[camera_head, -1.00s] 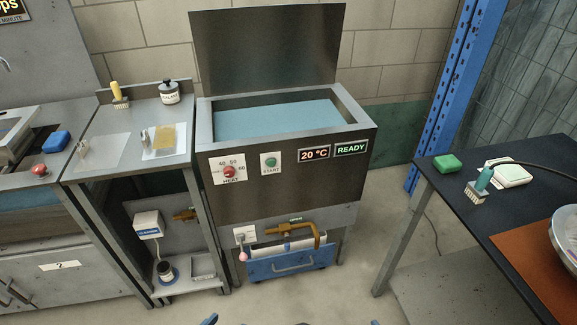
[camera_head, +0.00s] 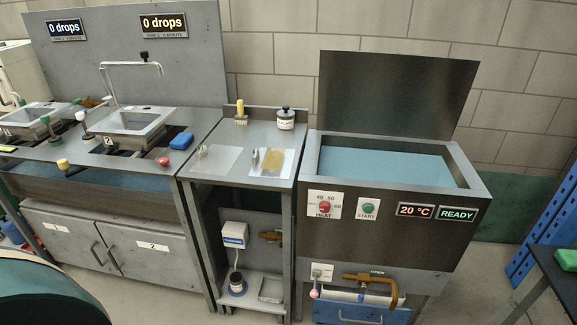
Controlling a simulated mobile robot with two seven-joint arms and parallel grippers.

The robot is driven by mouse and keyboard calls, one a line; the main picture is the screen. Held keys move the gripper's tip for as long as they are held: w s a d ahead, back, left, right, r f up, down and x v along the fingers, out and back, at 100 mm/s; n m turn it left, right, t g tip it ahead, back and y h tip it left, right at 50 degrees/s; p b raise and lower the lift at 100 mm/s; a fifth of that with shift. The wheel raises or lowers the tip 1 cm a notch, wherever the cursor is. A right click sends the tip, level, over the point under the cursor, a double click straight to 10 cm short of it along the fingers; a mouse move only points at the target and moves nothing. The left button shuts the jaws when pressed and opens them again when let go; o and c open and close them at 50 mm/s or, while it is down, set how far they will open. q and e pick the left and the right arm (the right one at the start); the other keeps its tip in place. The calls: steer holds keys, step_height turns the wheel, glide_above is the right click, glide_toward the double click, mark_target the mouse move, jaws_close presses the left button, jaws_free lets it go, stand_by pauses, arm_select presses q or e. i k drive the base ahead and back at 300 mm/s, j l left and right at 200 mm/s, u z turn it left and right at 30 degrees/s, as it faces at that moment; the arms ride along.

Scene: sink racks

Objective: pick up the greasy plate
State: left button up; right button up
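A flat plate with a yellowish, greasy-looking patch (camera_head: 272,160) lies on the grey middle bench (camera_head: 232,134). A small metal item (camera_head: 255,157) is at its left edge. A clearer, pale plate (camera_head: 213,160) lies to its left on the same bench, with another small item on it. Neither of my grippers is in view, so I cannot see whether they are open or shut.
A tank of blue liquid (camera_head: 468,170) with its lid raised stands right of the bench. A yellow-handled brush (camera_head: 241,110) and a lidded jar (camera_head: 286,119) stand behind the plates. Left are sinks (camera_head: 140,121) and a blue sponge (camera_head: 181,141).

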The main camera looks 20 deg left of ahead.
mark_target(268, 162)
steer(key=u, duration=0.45)
steer(key=i+j+u, duration=0.15)
steer(key=u, duration=0.25)
steer(key=i+u, duration=0.35)
steer(key=i+j+u, duration=0.1)
steer(key=u, duration=0.3)
